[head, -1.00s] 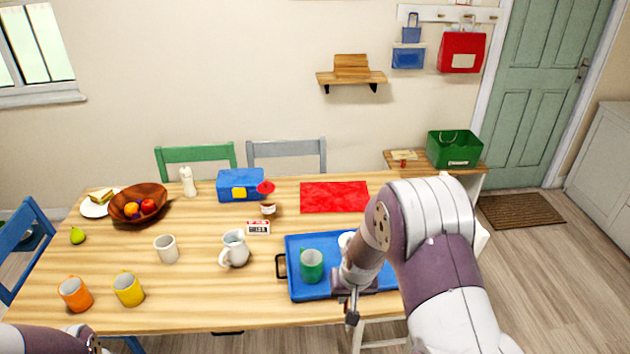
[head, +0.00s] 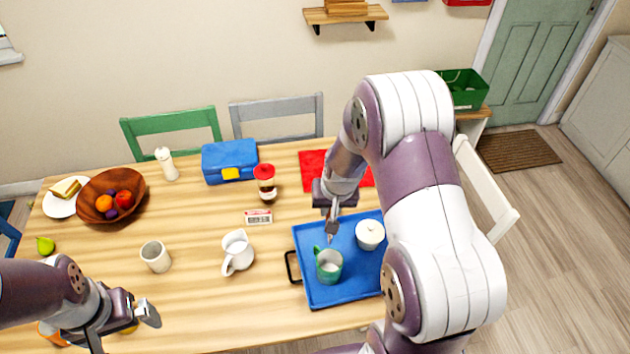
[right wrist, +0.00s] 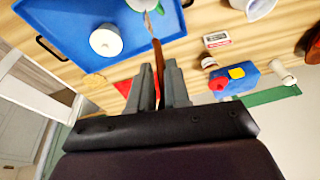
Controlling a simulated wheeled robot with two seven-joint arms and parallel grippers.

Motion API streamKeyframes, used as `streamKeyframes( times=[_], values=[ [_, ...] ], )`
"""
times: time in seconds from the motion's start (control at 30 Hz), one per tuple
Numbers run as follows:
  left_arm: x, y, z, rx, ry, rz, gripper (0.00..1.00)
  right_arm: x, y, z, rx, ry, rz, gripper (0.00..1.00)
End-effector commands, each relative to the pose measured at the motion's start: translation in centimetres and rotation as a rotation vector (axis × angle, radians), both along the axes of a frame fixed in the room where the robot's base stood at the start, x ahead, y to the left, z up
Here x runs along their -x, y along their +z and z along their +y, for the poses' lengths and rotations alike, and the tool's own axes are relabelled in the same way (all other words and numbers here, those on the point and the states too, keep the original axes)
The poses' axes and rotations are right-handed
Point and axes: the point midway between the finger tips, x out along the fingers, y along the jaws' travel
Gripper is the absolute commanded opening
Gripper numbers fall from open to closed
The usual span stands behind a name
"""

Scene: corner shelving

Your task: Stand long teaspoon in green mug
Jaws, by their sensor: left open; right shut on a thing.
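The green mug (head: 328,268) stands upright on the blue tray (head: 318,295). My right gripper (head: 331,232) is just behind and above it, fingers pointing down. In the right wrist view this gripper (right wrist: 158,72) is shut on the long teaspoon (right wrist: 157,52), a thin piece with a brownish handle. The spoon's far end reaches the green mug (right wrist: 141,4) at the picture's top edge; I cannot tell whether it is inside the rim. My left gripper (head: 124,324) is open at the lower left, over the orange and yellow mugs, partly hiding them.
A white lidded pot (head: 370,234) stands on the tray right of the mug. A red mat (head: 313,170) lies behind.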

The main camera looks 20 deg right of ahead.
Motion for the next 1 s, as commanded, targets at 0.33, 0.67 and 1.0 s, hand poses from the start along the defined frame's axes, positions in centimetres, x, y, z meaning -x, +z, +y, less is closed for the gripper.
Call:
streamKeyframes(
  times=[0.33,0.67,1.0],
  values=[
    [0.1,-1.8,0.0,0.000,0.000,0.001,1.00,0.1,-2.0,0.0,0.000,0.000,0.001,0.00],
    [0.1,-5.0,0.0,0.000,0.000,0.000,1.00,0.1,-5.7,0.0,0.001,0.000,0.001,0.00],
    [0.2,-8.2,0.0,0.000,0.000,0.000,1.00,0.2,-9.4,0.0,0.000,0.000,0.000,0.00]
  ],
)
